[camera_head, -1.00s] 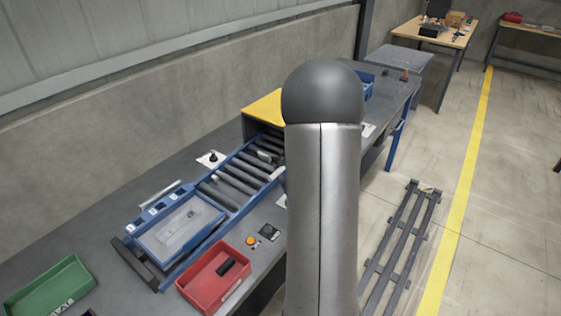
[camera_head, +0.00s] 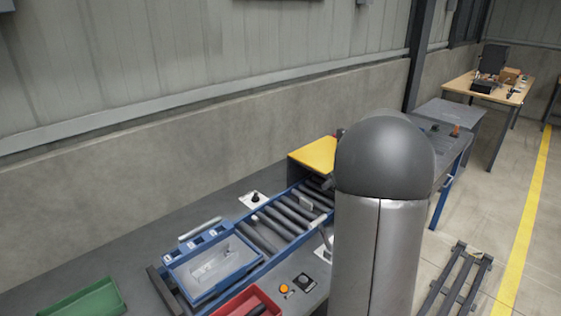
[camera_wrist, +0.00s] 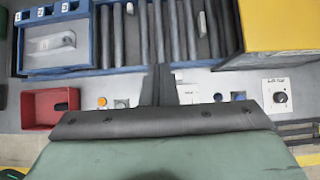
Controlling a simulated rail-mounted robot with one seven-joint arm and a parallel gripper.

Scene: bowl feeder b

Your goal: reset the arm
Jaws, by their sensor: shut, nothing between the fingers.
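My gripper (camera_wrist: 157,84) shows in the wrist view with its two dark fingers together and nothing between them. The fingers point across the front edge of the roller conveyor (camera_wrist: 112,35). I cannot tell their height above it. In the head view my grey arm, with its dark rounded top, stands large right of centre. It hides part of the bench behind it, and the gripper's fingertips are not clearly visible there.
A blue tray (camera_head: 244,268) sits at the conveyor's left end, with a red bin (camera_wrist: 37,111) in front. A yellow box (camera_head: 313,153) stands at the far end. A green bin (camera_head: 88,302) is at lower left. An orange button (camera_head: 284,288) is on the bench.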

